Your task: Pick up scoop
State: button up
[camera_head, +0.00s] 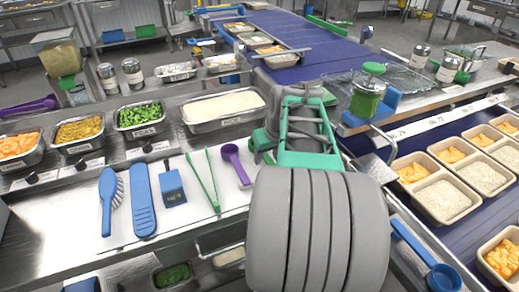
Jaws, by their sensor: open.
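A purple scoop (236,163) lies on the white mat, its round bowl away from me and its handle towards me. Green tongs (204,181) lie just left of it. My gripper (303,108), with a green frame, is to the right of the purple scoop and apart from it in the picture. It is open. Its fingers are hard to make out, and my grey arm hides the counter below it. Another purple scoop (30,107) is at the far left, and a blue scoop (443,277) is at the lower right.
A blue brush (107,200), a blue flat tool (143,203) and a blue block-like tool (172,186) lie left of the tongs. A pan of rice (222,107) and vegetable pans stand behind. Filled trays (436,208) sit on the blue conveyor at right.

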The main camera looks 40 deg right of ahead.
jog(key=shift+f, duration=0.25)
jog(key=shift+c, duration=0.5)
grip_shut()
dwell(0.4)
